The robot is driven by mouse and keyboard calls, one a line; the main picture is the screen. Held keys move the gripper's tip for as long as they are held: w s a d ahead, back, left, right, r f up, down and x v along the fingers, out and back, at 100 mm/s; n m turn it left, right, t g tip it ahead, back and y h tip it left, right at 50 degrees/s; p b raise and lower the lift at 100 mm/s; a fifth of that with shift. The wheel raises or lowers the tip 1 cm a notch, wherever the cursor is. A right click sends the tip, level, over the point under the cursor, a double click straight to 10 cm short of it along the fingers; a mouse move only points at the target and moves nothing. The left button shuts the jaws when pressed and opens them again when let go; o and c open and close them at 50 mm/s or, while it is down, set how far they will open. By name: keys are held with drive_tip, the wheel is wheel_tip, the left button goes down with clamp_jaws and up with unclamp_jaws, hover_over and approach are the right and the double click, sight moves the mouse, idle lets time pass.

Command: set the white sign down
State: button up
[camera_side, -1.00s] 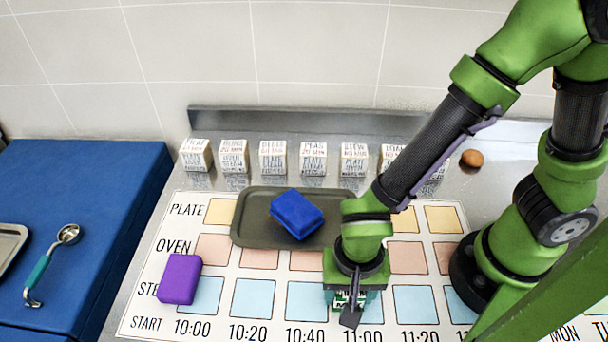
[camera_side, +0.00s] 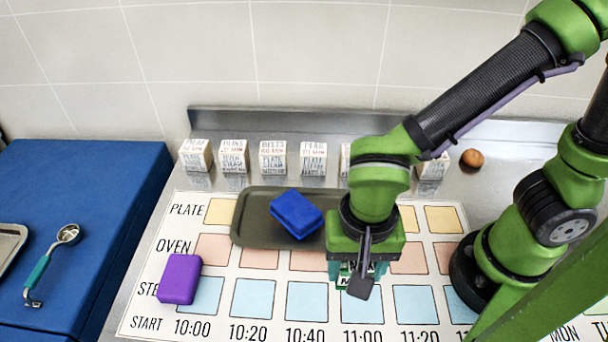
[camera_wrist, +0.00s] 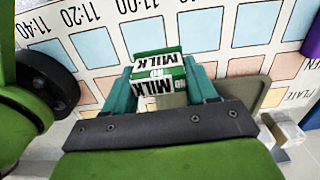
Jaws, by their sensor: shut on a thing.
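My gripper (camera_side: 358,274) is shut on a small green and white carton (camera_side: 345,276) marked MILK. It is held over the lower middle of the printed chart, by the 11:00 column. In the wrist view the carton (camera_wrist: 158,80) sits between the two teal fingers, its lettered faces toward the camera. The side view hides most of the carton behind the gripper, and I cannot tell its exact height above the chart. I see no separate white sign in either view.
A purple block (camera_side: 179,279) lies on the chart (camera_side: 150,300) at left. A blue block (camera_side: 297,213) lies on a dark tray (camera_side: 252,229) left of my gripper. Several lettered cubes (camera_side: 272,157) line the back, with a brown ball (camera_side: 471,158) at right.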

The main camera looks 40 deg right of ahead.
drive_tip(key=f, duration=0.2)
drive_tip(key=s+f, duration=0.1)
drive_tip(key=shift+a+f, duration=0.15)
drive_tip(key=shift+f, duration=0.2)
hover_over(265, 319)
drive_tip(key=shift+s+f, duration=0.1)
drive_tip(key=shift+f, duration=2.35)
drive_tip(key=shift+f, duration=0.15)
drive_tip(key=o, duration=1)
drive_tip(key=shift+o, duration=0.2)
